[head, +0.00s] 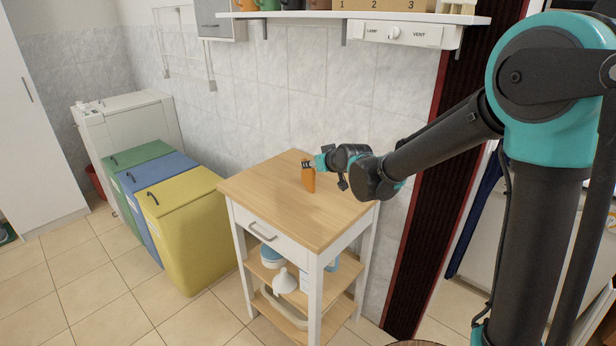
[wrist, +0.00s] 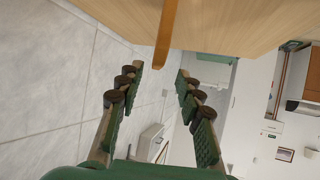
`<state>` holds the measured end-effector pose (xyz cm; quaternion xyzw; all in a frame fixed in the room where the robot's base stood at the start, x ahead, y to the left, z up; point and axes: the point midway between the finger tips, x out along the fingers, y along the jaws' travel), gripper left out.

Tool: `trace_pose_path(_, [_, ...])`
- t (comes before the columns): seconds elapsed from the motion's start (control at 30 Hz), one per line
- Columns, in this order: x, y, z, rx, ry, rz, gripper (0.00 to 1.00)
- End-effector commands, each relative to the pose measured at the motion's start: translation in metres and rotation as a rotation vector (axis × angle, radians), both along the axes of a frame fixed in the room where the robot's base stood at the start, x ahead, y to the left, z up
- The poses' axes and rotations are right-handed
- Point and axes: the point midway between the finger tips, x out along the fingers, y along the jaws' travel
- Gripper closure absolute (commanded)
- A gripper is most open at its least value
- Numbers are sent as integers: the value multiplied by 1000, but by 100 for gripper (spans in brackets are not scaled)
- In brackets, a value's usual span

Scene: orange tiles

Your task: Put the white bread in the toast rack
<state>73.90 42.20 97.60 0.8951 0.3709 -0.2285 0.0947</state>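I cannot make out any white bread or toast rack in either view. My gripper (head: 310,164) is above the wooden top of a small white cart (head: 265,188) in the head view. In the wrist view my gripper (wrist: 157,80) is open, its green padded fingers apart with nothing between them. A narrow orange item (head: 308,182) stands upright on the cart top at the gripper's tip. It shows as a thin orange strip (wrist: 166,36) ahead of the fingers in the wrist view. I cannot tell if the gripper touches it.
The rest of the cart top is clear. Its shelves hold a white funnel-like item (head: 285,282) and other things. Green (head: 140,160), blue (head: 160,172) and yellow (head: 185,200) bins stand left of the cart. A wall shelf (head: 350,16) hangs above; tiled wall is behind.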

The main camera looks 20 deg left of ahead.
Motion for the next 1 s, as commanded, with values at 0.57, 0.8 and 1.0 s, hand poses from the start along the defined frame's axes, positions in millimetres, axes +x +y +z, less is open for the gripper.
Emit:
trace_pose_path(0.57, [35,30,-24,0,0,0,64])
trace_pose_path(0.8, [37,31,-26,0,0,0,64])
trace_pose_path(1.0, [37,31,-26,0,0,0,82])
